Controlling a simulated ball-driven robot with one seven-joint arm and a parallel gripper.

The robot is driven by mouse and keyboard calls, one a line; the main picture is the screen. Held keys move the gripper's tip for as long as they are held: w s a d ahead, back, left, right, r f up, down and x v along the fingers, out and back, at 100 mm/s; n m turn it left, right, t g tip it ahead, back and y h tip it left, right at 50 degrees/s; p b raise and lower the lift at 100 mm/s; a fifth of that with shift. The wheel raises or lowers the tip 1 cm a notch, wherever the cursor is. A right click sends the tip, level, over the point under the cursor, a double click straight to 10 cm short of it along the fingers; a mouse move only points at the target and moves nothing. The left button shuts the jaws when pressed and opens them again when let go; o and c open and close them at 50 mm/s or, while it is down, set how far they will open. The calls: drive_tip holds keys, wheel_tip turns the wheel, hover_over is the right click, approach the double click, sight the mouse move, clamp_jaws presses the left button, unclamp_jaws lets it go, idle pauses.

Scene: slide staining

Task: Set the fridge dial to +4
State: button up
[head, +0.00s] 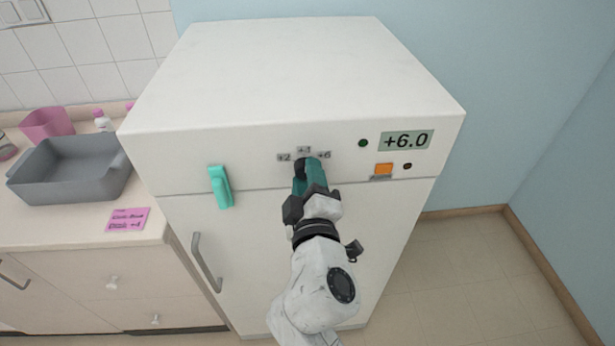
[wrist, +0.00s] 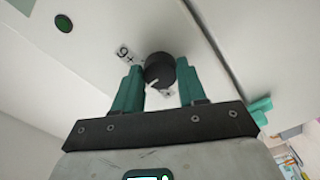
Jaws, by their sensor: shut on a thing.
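The black fridge dial (head: 300,168) is on the white fridge's upper front panel, under labels reading +2, a blurred middle mark and +6. My gripper (head: 311,172) has its teal fingers around the dial and partly hides it in the head view. In the wrist view, the dial (wrist: 159,70) sits between the fingertips, which are shut on it. A pale pointer line shows on the dial's face, and the +6 label is to its upper left there. The fridge display (head: 406,140) reads +6.0.
A teal handle-like piece (head: 221,187) juts from the fridge front, left of the dial. A grey basin (head: 70,170) and pink note (head: 128,219) are on the left counter.

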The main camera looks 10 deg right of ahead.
drive_tip(key=shift+f, duration=0.1)
drive_tip(key=o, duration=1)
drive_tip(key=shift+o, duration=0.2)
drive_tip(key=shift+s, duration=0.1)
drive_tip(key=s+b, duration=0.2)
drive_tip(key=s, duration=0.8)
drive_tip(key=shift+s+b, duration=0.35)
drive_tip(key=shift+b, duration=0.05)
